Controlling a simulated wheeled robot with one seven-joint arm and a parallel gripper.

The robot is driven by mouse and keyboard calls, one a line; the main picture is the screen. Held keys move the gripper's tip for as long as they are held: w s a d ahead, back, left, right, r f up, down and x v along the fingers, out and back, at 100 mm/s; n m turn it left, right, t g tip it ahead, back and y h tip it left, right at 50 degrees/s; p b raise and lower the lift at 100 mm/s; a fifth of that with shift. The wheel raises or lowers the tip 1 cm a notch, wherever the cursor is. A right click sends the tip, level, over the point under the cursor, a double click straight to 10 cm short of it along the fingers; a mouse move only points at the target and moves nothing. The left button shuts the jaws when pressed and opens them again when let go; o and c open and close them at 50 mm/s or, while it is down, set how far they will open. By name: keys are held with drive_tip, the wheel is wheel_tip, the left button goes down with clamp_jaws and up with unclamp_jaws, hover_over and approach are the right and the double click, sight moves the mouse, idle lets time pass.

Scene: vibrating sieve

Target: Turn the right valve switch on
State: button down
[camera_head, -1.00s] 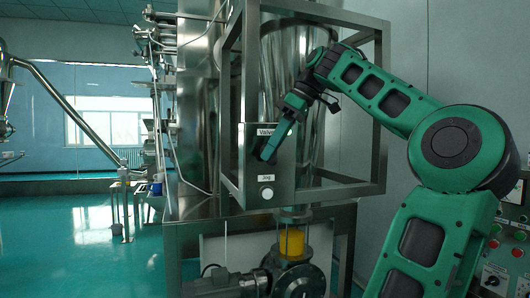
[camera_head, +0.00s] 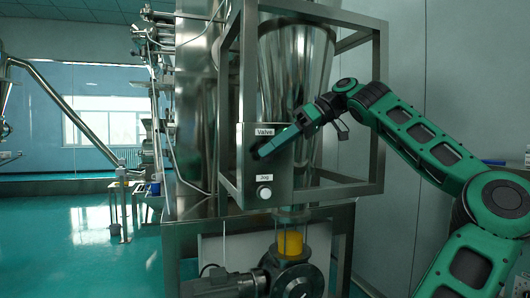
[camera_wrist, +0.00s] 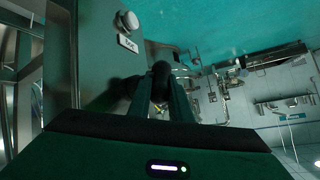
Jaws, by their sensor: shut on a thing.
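The valve switch is a dark knob under the "Valve" label (camera_head: 265,132) on a metal control box (camera_head: 243,185). It is mostly hidden by my gripper (camera_head: 260,151) in the head view. My gripper reaches in from the right, and its fingertips are at the switch, shut on it. In the wrist view my gripper (camera_wrist: 160,92) points at the panel (camera_wrist: 98,50), with a dark rounded piece between the fingertips, probably the switch. I cannot tell the switch's exact angle.
A white round Jog button (camera_head: 264,193) sits below the switch; it also shows in the wrist view (camera_wrist: 127,20). A metal frame (camera_head: 381,110) surrounds the box and a steel hopper (camera_head: 300,70). Open floor (camera_head: 85,235) lies to the left.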

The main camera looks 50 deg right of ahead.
drive_tip(key=shift+f, duration=0.15)
drive_tip(key=c, duration=1.6)
unclamp_jaws()
drive_tip(key=shift+d, duration=0.1)
drive_tip(key=shift+c, duration=0.2)
drive_tip(key=shift+s+d+r, duration=0.3)
drive_tip(key=shift+r, duration=0.15)
drive_tip(key=v, duration=0.9)
drive_tip(key=shift+d, duration=0.2)
drive_tip(key=shift+r, duration=0.1)
